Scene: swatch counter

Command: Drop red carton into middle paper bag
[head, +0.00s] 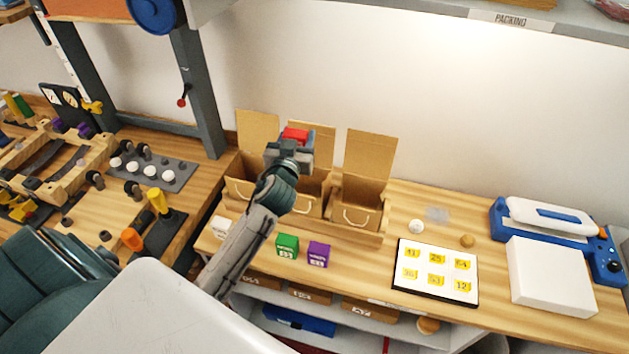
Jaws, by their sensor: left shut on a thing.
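The red carton (295,135) shows above my left gripper (290,150), which is shut on it. The gripper holds it raised in front of the middle paper bag (314,200), and my arm covers part of that bag. The left paper bag (240,187) and the right paper bag (356,192) stand on either side, all brown, with upright back flaps. I cannot tell from this view whether the carton is right over the middle bag's opening. My right gripper is not in view.
A green carton (286,246), a purple carton (318,255) and a white carton (220,227) stand on the counter in front of the bags. A number card (437,271), a white box (552,277) and a blue sealer (545,222) lie to the right.

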